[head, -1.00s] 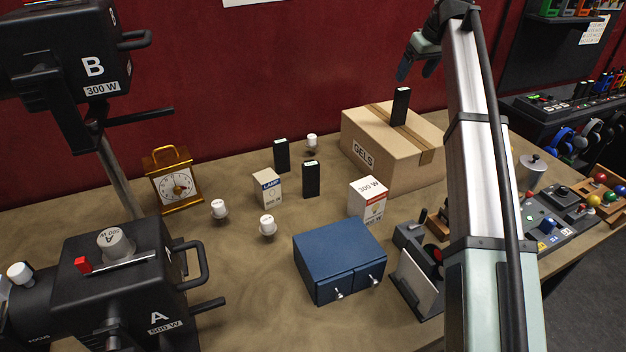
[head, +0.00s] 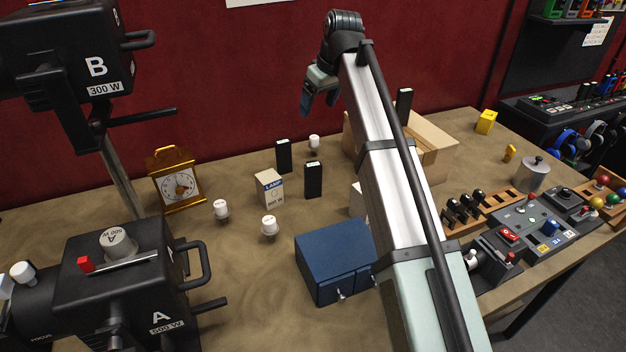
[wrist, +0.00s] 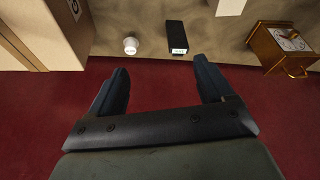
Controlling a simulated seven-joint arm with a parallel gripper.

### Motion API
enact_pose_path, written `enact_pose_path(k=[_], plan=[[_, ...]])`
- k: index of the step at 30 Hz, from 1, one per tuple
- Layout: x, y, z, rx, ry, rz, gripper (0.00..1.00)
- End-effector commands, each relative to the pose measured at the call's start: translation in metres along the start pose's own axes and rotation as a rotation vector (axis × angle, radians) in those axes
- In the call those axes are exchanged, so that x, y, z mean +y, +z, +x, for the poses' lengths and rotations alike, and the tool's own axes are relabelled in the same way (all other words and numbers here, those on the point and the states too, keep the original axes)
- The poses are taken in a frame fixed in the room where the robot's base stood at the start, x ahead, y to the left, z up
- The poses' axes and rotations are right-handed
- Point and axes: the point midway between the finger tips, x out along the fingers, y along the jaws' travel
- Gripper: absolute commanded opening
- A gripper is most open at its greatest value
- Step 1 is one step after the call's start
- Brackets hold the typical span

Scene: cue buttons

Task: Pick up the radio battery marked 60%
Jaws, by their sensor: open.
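Three black radio batteries with pale marked tops are in the head view. One (head: 284,156) stands at the back of the table, one (head: 313,180) stands in front of it and to the right, and one (head: 404,103) is on the cardboard box. The marks are too small to read. My gripper (head: 318,103) is raised near the red wall, above and behind the back battery, open and empty. In the wrist view a battery (wrist: 176,37) stands just beyond the open fingers (wrist: 161,65), not touched by them.
A white bulb (head: 314,142) stands close to the right of the back battery. A lamp carton (head: 269,189), a gold clock (head: 178,184) and a blue cabinet (head: 334,259) are around. The cardboard box (head: 436,149) is partly hidden by my arm.

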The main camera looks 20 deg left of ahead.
Motion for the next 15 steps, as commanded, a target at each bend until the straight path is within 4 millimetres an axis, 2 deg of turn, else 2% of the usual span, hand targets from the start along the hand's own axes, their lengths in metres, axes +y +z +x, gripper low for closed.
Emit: enact_pose_path(k=[1, 3, 6, 12, 15], plan=[[-0.021, 0.009, 0.007, -0.004, 0.001, -0.014, 0.81], [-0.042, 0.019, 0.014, -0.008, 0.007, -0.02, 0.81], [-0.062, 0.036, 0.023, -0.012, 0.025, -0.002, 0.81], [-0.068, 0.075, 0.029, -0.006, 0.087, 0.126, 0.81], [-0.065, 0.08, 0.029, 0.007, 0.118, 0.215, 0.81]])
